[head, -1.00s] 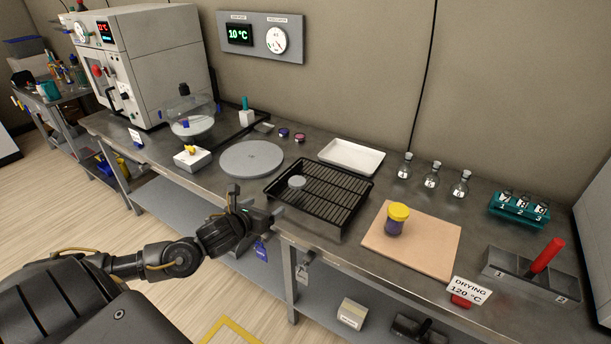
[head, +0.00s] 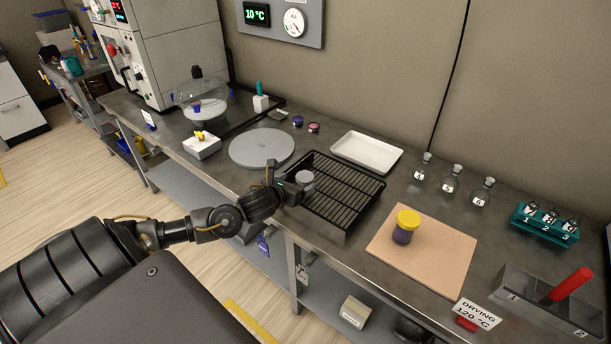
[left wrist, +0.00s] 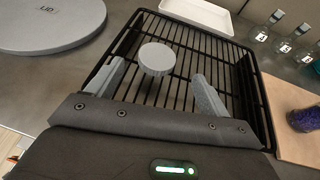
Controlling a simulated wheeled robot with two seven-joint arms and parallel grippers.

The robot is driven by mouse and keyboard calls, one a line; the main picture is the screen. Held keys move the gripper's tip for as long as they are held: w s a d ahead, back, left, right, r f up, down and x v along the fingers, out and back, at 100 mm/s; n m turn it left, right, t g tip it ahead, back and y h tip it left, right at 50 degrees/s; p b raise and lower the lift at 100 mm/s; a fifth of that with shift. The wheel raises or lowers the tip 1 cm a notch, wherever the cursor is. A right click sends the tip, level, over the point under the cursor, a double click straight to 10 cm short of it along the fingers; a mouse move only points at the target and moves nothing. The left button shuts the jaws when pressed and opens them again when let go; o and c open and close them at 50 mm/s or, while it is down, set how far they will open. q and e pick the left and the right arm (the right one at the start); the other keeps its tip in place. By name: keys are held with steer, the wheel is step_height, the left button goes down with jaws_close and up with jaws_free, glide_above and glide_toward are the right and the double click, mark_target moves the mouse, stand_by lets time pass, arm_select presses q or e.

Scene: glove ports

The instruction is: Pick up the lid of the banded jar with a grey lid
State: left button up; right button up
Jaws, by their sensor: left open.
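A small grey round lid-like thing (head: 305,177) sits on the black wire rack (head: 349,212). It also shows in the left wrist view (left wrist: 156,58) as a plain grey disc with a short side. I cannot tell whether a jar body is under it, and no bands show. My left gripper (head: 296,180) is at the rack's left side, beside the grey disc. In the left wrist view my open fingers (left wrist: 158,88) point toward the disc, which lies just ahead of and between them; nothing is held. My right gripper is not in view.
A jar with a yellow lid (head: 407,220) stands on a tan board (head: 440,250). A large grey disc marked LID (left wrist: 50,22) lies left of the rack, a white tray (head: 367,152) behind it. Several small flasks (head: 451,180) stand at the back right.

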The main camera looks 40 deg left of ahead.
mark_target(304, 177)
arm_select(q)
steer(key=shift+a, duration=0.1)
steer(key=shift+w+a, duration=0.1)
steer(key=shift+w, duration=0.15)
steer(key=p+x, duration=0.1)
steer(key=x, duration=0.2)
steer(key=shift+w+a+f+p, duration=0.1)
steer(key=shift+w+f+p, duration=0.05)
steer(key=shift+w+p, duration=0.15)
steer(key=shift+w+f, duration=0.3)
steer(key=shift+w, duration=0.15)
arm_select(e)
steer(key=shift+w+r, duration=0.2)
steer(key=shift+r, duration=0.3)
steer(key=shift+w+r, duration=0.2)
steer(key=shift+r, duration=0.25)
arm_select(q)
steer(key=shift+c, duration=0.4)
steer(key=c, duration=1)
